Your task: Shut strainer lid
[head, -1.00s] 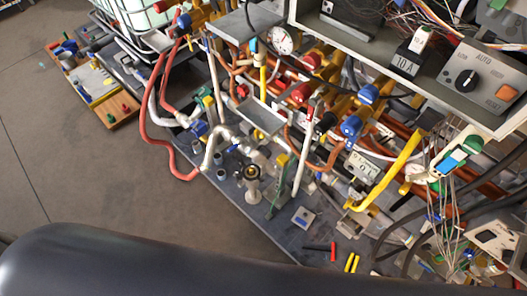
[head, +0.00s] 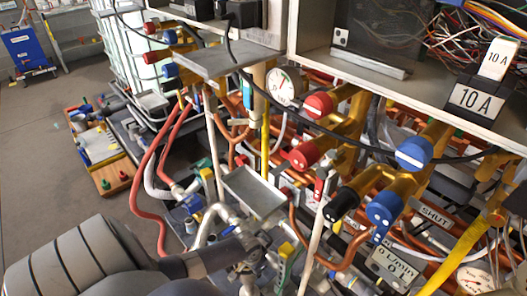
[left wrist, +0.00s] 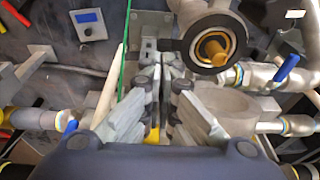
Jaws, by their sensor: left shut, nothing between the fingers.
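In the left wrist view, a round part with a dark rim and a brass-coloured centre (left wrist: 212,47), which looks like the strainer lid, faces the camera. Below it is a grey metal cup-like body (left wrist: 235,103), which seems to be the strainer body; the lid looks tilted up off it. My left gripper (left wrist: 163,72) is shut and empty, its fingertips just left of the lid and body. I cannot tell whether it touches either. In the head view my left gripper (head: 256,246) reaches in from the lower left and hides most of the strainer. My right gripper is not in view.
White and grey pipes run beside the strainer. A green upright strip (head: 284,266) stands close to its right. Red hoses (head: 146,187) are on the left; red and blue valve knobs (head: 384,207) and a metal cabinet (head: 450,110) crowd the right. Open floor (head: 65,180) lies at left.

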